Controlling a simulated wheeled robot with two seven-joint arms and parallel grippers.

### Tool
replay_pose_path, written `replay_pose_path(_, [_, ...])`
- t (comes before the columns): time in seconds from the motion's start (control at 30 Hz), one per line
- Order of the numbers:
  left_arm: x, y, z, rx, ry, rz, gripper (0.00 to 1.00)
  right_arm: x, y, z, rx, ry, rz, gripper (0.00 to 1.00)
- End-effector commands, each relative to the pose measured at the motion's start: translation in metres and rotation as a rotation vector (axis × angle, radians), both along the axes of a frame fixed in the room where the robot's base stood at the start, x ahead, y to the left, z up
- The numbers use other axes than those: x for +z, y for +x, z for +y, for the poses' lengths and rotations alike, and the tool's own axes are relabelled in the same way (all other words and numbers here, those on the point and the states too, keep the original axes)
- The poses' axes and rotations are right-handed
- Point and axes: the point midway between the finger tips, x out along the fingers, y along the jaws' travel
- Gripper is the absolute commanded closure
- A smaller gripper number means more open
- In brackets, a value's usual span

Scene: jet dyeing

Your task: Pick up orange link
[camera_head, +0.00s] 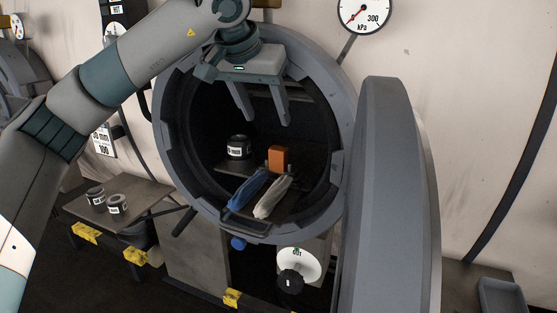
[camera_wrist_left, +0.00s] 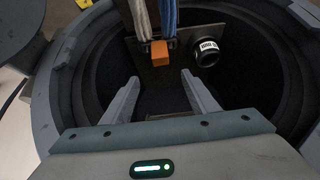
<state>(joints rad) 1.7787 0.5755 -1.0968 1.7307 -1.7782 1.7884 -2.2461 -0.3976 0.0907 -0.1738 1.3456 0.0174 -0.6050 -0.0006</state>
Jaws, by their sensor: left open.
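The orange link (camera_head: 278,158) is a small orange block inside the round open vessel, on the shelf behind the inner ends of a blue and a pale fabric bundle. It also shows in the left wrist view (camera_wrist_left: 160,52), at the end of the bundles. My left gripper (camera_head: 265,117) is open and empty at the vessel's mouth, above the link in the head view. In the left wrist view its two fingers (camera_wrist_left: 160,82) are spread apart, with the link beyond their tips. My right gripper is not in view.
A dark labelled can (camera_head: 238,147) stands on the shelf left of the link. The blue bundle (camera_head: 246,189) and pale bundle (camera_head: 272,196) lie toward the vessel's rim (camera_head: 341,150). The thick open door (camera_head: 388,190) stands at the right. A side table (camera_head: 150,190) holds two cans.

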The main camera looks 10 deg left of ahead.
Motion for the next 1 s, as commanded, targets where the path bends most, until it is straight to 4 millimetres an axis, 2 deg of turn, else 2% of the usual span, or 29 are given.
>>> replay_pose_path(0.2, [-0.034,0.021,-0.004,0.0,0.002,0.005,0.46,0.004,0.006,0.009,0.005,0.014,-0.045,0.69])
replay_pose_path(0.43, [-0.063,0.04,-0.008,-0.001,0.0,0.002,0.46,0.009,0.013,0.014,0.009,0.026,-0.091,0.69])
replay_pose_path(0.6, [-0.072,0.045,-0.009,0.0,0.0,0.001,0.46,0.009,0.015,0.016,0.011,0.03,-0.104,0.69])
replay_pose_path(1.0, [-0.074,0.047,-0.009,-0.001,0.001,0.001,0.46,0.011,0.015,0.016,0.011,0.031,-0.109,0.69])
